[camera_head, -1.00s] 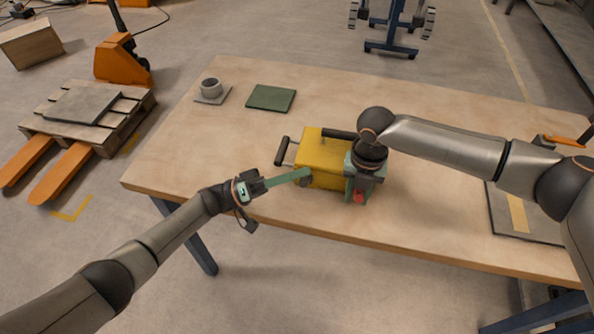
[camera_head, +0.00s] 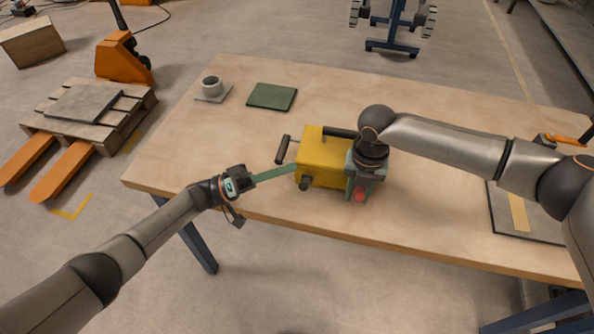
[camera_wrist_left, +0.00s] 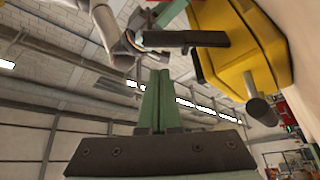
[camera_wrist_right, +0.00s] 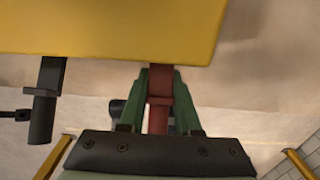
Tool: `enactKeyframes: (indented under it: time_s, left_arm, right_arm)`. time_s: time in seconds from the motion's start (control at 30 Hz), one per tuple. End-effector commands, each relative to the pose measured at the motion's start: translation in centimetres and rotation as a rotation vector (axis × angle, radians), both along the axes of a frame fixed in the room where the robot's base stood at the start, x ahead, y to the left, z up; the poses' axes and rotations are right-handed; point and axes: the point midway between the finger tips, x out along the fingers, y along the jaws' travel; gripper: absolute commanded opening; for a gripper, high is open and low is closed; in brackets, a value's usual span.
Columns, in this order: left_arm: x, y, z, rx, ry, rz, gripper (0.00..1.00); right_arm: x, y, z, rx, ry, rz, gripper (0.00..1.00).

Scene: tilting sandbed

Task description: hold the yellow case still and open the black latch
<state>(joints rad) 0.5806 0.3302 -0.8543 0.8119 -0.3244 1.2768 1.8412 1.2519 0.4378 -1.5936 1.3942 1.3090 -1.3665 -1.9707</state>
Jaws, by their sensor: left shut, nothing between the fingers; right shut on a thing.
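The yellow case (camera_head: 325,152) sits near the table's front edge. A black handle-like bar (camera_head: 283,150) stands at its left, and a dark knob (camera_head: 304,184) is low on its front left. I cannot tell which dark part is the latch. My left gripper (camera_head: 295,168) is shut and empty, its green fingertips at the case's left edge; contact is unclear. In the left wrist view its fingers (camera_wrist_left: 155,95) are together, left of the case (camera_wrist_left: 250,45). My right gripper (camera_wrist_right: 160,95) is shut on a red bar (camera_wrist_right: 159,105) beside the case (camera_wrist_right: 110,28); its hand hides the case's right side.
A green mat (camera_head: 272,96) and a grey cup-like ring on a plate (camera_head: 212,87) lie at the back left of the wooden table (camera_head: 440,115). A dark panel with a yellow strip (camera_head: 520,212) lies at the right. The left end of the table is mostly clear.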

Motion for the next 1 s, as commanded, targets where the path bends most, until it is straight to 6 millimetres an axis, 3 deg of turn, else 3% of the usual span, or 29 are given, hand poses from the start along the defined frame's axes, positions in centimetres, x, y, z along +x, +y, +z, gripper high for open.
enactKeyframes:
  time_s: [0.1,0.3,0.67,0.7,1.0]
  left_arm:
    - [-0.2,2.4,-0.8,0.000,0.000,0.002,0.00]
    - [-0.6,4.9,-1.7,-0.002,-0.003,0.001,0.00]
    - [-0.7,5.6,-1.9,-0.004,-0.004,0.001,0.00]
    - [-0.7,5.6,-1.9,-0.004,-0.004,0.000,0.00]
    - [-0.7,5.6,-1.9,-0.004,-0.004,0.000,0.00]
  right_arm:
    - [0.0,0.0,0.1,0.001,-0.001,0.001,0.00]
    - [0.0,0.0,0.1,0.001,-0.001,0.002,0.00]
    - [0.0,0.1,0.0,0.000,0.000,0.003,0.00]
    - [0.0,0.1,0.0,0.000,0.000,0.003,0.33]
    - [0.0,0.0,0.0,0.000,0.001,0.002,0.67]
